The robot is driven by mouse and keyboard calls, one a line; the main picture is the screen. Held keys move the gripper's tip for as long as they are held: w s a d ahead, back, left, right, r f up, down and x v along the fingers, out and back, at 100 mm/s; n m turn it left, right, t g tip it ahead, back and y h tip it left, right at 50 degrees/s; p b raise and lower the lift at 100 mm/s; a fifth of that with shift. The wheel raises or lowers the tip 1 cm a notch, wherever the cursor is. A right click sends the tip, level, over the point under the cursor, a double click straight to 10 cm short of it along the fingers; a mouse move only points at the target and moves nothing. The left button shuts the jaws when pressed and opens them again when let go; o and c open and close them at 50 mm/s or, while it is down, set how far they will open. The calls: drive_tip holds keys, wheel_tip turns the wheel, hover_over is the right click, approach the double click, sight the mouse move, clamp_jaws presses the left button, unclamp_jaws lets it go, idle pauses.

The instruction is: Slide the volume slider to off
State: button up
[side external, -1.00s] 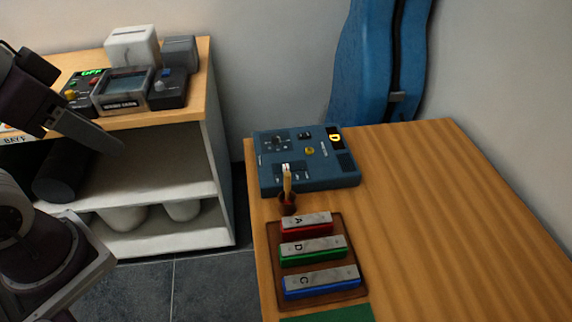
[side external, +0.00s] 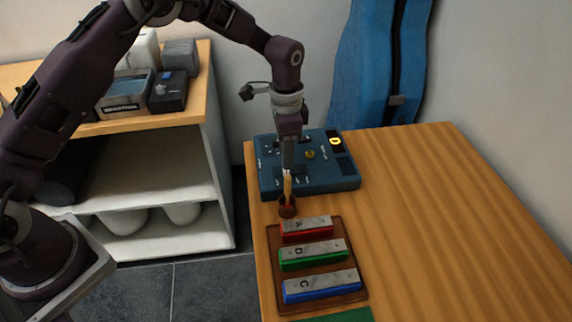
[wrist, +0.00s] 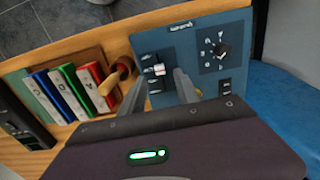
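The blue control box (side external: 335,176) sits at the far left part of the wooden table. In the wrist view, its panel (wrist: 188,42) carries the slider with a pale knob (wrist: 159,70) in a dark slot with small labels. My gripper (side external: 288,165) points down over the front left part of the box. In the wrist view, its two fingers (wrist: 159,78) stand apart, with the slider knob showing between their tips. I cannot tell whether a finger touches the knob. In the side view the slider is hidden behind my gripper.
A mallet in a brown holder (side external: 287,207) stands just in front of the box. Red, green and blue chime bars (side external: 313,254) lie nearby on a brown board. A dial (wrist: 222,50) is beside the slider. The table's right side (side external: 450,220) is clear.

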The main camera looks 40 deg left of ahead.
sight(286, 172)
wheel_tip(286, 172, down, 5)
drive_tip(key=shift+r, duration=0.15)
clamp_jaws()
idle(1.4)
